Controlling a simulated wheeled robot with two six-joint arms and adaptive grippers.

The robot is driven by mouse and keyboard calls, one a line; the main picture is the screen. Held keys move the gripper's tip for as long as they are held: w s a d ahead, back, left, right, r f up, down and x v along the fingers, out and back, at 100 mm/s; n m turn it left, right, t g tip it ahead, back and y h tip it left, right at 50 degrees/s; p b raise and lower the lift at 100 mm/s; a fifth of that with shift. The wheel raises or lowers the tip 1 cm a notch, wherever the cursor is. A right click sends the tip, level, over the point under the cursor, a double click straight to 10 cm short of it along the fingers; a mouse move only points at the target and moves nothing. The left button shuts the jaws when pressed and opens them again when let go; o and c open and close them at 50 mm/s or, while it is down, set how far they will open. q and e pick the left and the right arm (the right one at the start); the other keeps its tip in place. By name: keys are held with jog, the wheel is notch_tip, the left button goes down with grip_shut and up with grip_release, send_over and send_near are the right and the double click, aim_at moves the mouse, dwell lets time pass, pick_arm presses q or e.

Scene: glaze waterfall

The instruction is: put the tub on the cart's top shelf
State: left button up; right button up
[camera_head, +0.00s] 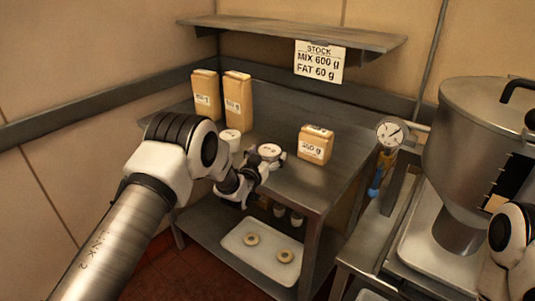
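A small round tub with a pale lid (270,150) shows at the front left of a steel unit's top (290,185). I cannot tell whether this unit is the cart. My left gripper (263,163) is right at this tub, with dark fingers around its near side. I cannot tell whether they grip it, or whether the tub rests on the surface. A second pale-lidded tub (231,138) stands just behind and left of it, partly hidden by my arm. My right gripper is out of view; only part of my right arm shows at the right edge.
Two tall paper bags (237,103) stand at the back left, and a smaller bag (315,146) farther right. The lower shelf holds a white tray (262,263) with two rings. A wall shelf (290,33) hangs above. A large steel hopper (465,140) and a gauge (390,132) stand right.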

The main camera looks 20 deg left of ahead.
pick_arm(q)
jog(key=shift+s+r+p, duration=0.1)
jog(key=shift+r+p, duration=0.1)
jog(key=shift+p, duration=0.25)
jog(key=s, duration=0.2)
jog(key=s+b, duration=0.1)
jog(key=s, duration=0.2)
jog(key=s+b, duration=0.1)
jog(key=s, duration=0.1)
jog(key=shift+s+r, duration=0.25)
jog(key=shift+s, duration=0.15)
jog(key=s+a+f+n+g+y, duration=0.1)
jog(key=s+f+g, duration=1.1)
jog(key=s+f, duration=1.5)
jog(key=shift+s, duration=0.95)
jog(key=s+g, duration=0.2)
jog(key=s, duration=0.4)
jog(key=s+f+g, duration=0.1)
jog(key=s+g, duration=0.1)
jog(key=s, duration=0.4)
jog(key=s+f+g, duration=0.1)
jog(key=s+g, duration=0.1)
jog(key=s, duration=0.4)
jog(key=shift+s+a+n+y, duration=0.15)
jog(key=shift+n+y, duration=0.15)
jog(key=shift+c, duration=0.2)
